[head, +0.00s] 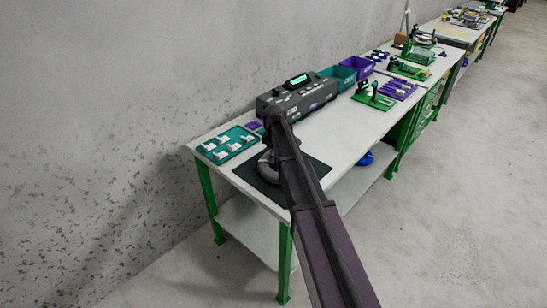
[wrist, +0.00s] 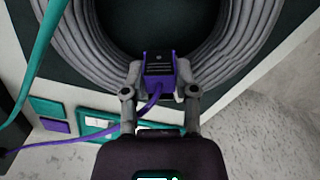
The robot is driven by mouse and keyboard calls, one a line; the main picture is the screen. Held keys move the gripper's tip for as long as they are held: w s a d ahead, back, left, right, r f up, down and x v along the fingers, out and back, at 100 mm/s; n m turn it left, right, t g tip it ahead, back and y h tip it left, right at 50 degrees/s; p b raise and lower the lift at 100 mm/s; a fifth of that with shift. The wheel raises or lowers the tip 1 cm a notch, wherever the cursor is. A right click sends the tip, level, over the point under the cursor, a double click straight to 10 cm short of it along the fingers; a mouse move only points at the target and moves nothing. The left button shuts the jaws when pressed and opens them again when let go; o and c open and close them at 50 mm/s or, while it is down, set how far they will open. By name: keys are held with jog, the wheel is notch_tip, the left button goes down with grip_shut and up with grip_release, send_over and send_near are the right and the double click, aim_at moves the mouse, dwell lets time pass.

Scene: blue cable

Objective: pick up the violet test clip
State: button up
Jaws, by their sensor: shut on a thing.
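The violet test clip (wrist: 160,67), a dark block with violet sides, is between the fingertips of my gripper (wrist: 160,80) in the wrist view. My gripper is shut on it. A violet lead (wrist: 82,139) runs from the clip to the lower left. The clip shows in front of the grey cable coil (wrist: 92,55); its height above the coil is hard to tell. In the head view my arm hides the clip and the gripper's fingers.
The coil lies on a dark mat (head: 314,170) at the bench's near end. A teal lead (wrist: 42,45) crosses the wrist view's left side. A grey tester (head: 318,97) stands behind. A teal tray (head: 248,149) with white pieces is left. Bins (head: 341,76) stand farther along.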

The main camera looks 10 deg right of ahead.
jog(key=shift+r+p, duration=1.6)
jog(key=shift+r, duration=0.15)
jog(key=s+r+p, duration=0.1)
jog(key=s, duration=1.5)
jog(key=shift+w+r, duration=0.1)
jog(key=w+p, duration=0.1)
jog(key=w, duration=0.4)
jog(key=w+r, duration=0.1)
jog(key=w, duration=0.4)
jog(key=w+r+p, duration=0.1)
jog(key=w, duration=0.5)
jog(key=shift+r+p, duration=0.2)
jog(key=shift+p, duration=0.15)
jog(key=shift+s+f, duration=0.1)
jog(key=shift+f, duration=0.15)
jog(key=shift+f+b, duration=2.4)
jog(key=shift+b, duration=0.3)
jog(key=shift+f+b, duration=0.65)
